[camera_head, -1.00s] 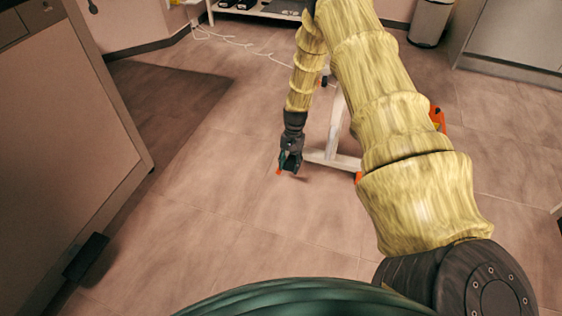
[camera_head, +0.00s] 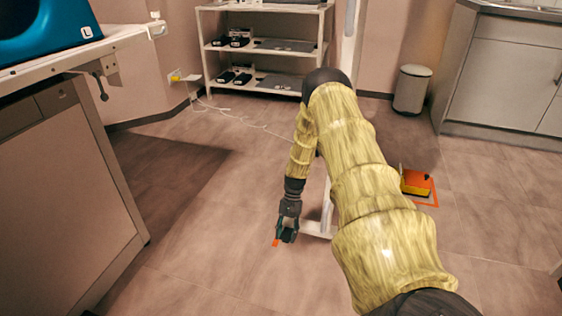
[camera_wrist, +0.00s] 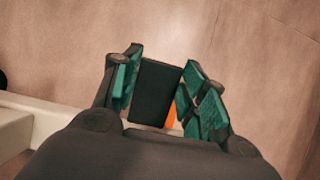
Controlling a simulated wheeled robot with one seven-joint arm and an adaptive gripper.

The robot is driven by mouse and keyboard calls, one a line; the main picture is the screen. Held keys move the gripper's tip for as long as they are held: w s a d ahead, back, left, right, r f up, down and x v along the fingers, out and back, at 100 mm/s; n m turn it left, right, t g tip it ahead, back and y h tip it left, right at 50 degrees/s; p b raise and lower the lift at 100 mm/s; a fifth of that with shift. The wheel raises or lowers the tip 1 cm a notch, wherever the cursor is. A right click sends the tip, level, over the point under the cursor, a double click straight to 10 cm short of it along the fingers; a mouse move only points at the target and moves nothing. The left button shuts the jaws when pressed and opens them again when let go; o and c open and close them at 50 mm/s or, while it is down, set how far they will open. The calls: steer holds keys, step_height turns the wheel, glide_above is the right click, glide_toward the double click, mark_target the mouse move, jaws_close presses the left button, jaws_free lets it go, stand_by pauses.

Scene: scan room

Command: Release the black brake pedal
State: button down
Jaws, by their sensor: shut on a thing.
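A black block-like piece, which looks like the brake pedal (camera_wrist: 155,92), sits between the two green-padded fingers of my gripper (camera_wrist: 160,88) in the wrist view. My gripper is shut on it. In the head view my gripper (camera_head: 287,232) is low over the floor, at the left end of a white base bar (camera_head: 316,229). The pedal cannot be made out clearly there. An orange piece (camera_wrist: 171,117) shows beside the pedal, partly hidden by the finger. My arm hides much of the white base.
A large cabinet-like body (camera_head: 70,190) stands at left under a white tabletop (camera_head: 70,59). A white shelf (camera_head: 330,55), a bin (camera_head: 411,89) and counters (camera_head: 500,75) are behind. A yellow-orange item (camera_head: 415,182) lies right of my arm. Floor left of my gripper is clear.

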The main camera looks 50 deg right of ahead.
mark_target(289, 230)
stand_by(0.4)
steer(key=c, duration=0.8)
jaws_free()
steer(key=shift+r, duration=0.1)
steer(key=v, duration=0.7)
steer(key=shift+w+d+r, duration=0.1)
steer(key=shift+d, duration=0.05)
